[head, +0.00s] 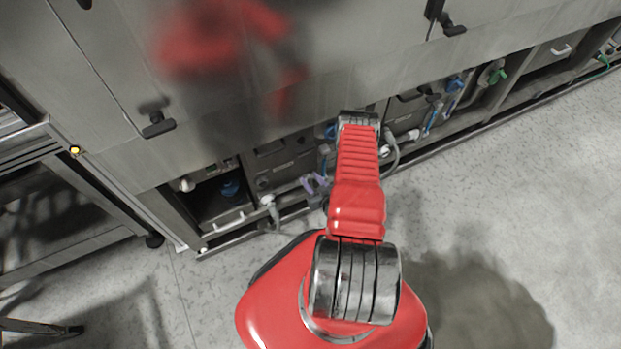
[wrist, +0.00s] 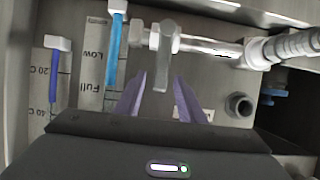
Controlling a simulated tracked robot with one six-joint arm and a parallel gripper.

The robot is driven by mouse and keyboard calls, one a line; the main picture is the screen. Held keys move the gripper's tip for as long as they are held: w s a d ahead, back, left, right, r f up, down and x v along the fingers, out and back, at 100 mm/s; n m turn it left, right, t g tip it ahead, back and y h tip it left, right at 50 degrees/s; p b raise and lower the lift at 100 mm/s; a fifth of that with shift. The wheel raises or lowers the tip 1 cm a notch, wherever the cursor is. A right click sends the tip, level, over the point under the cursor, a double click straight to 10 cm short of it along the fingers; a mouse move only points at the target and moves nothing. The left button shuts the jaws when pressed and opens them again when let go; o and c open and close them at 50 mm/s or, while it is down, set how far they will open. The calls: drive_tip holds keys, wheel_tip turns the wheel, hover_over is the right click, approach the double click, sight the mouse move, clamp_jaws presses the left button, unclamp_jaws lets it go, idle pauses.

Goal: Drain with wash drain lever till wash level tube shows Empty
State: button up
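In the wrist view, a grey lever (wrist: 162,62) on a white pipe valve points down the picture. My gripper (wrist: 158,100) is open, its two purple fingers apart on either side of the lever's free end. I cannot tell whether they touch it. Left of it is the level tube (wrist: 113,50), with a blue column running from its white fitting to near the "Full" mark; the labels appear upside down. In the head view, my gripper's purple fingers (head: 314,183) are low at the washer's front; the lever is not clear there.
A second blue gauge (wrist: 57,80) marked 20 C and 40 C is at the left in the wrist view. A ribbed hose (wrist: 291,46) and a dark pipe end (wrist: 240,104) are at the right. Washer panels (head: 270,60) overhang the low bay; the grey floor (head: 530,200) at right is clear.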

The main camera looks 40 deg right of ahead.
drive_tip(key=shift+x, duration=0.8)
clamp_jaws()
